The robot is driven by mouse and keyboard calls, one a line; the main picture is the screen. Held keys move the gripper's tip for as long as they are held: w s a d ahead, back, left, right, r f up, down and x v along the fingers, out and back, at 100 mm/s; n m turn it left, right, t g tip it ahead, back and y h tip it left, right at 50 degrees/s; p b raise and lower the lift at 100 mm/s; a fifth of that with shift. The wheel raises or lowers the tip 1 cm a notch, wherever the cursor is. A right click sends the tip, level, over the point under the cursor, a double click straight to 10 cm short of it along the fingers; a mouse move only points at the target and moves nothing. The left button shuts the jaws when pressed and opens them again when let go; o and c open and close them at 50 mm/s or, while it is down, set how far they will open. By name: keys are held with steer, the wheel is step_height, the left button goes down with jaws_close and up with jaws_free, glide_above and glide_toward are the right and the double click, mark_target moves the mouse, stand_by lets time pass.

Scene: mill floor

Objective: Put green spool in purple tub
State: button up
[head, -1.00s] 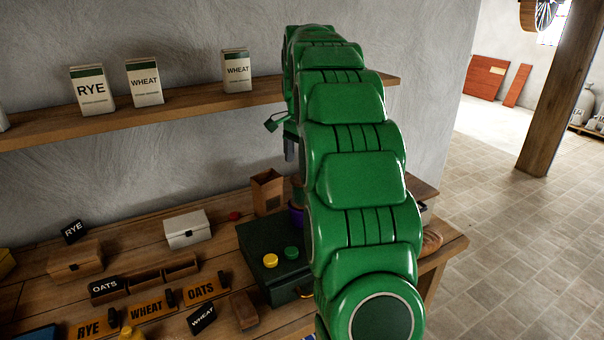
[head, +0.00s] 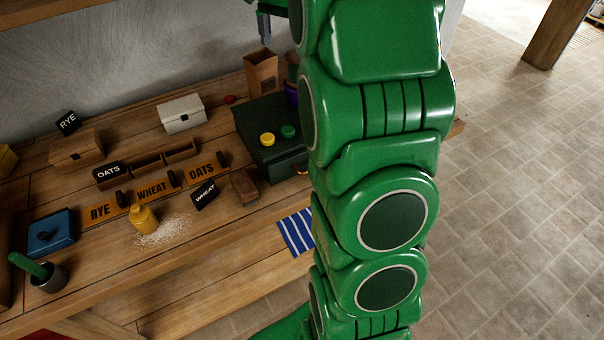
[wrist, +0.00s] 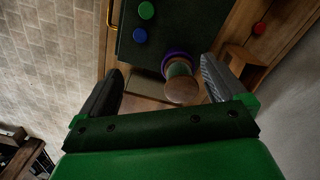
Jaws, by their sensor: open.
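The green spool (wrist: 178,70) has a round wooden end (wrist: 183,90) facing the wrist camera. The purple tub (wrist: 177,54) shows as a purple rim around the spool's far end; I cannot tell for sure whether the spool stands inside it or overlaps it. In the head view, a sliver of the purple tub (head: 291,92) shows beside my arm, with a greenish-brown shape above it. My gripper (wrist: 162,65) is open and empty, its fingers well apart with the spool seen between them, closer to the right finger. In the head view a fingertip (head: 264,28) shows high above the bench.
A dark green box (head: 274,153) with round knobs stands beside the tub. An open brown container (head: 261,70) is behind it. A white box (head: 181,114), signs and a yellow bottle (head: 143,217) are farther left. A striped cloth (head: 298,232) lies near the front edge.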

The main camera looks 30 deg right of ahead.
steer(key=s+a+f+n, duration=0.3)
steer(key=s+a+n, duration=0.1)
steer(key=s, duration=0.8)
steer(key=s+a+f+n+g, duration=0.1)
steer(key=s+a+f+n, duration=0.2)
steer(key=s, duration=1)
steer(key=s+a+f+n, duration=0.4)
steer(key=s+a, duration=0.5)
steer(key=s, duration=0.3)
steer(key=shift+s+n, duration=0.35)
steer(key=shift+n, duration=0.25)
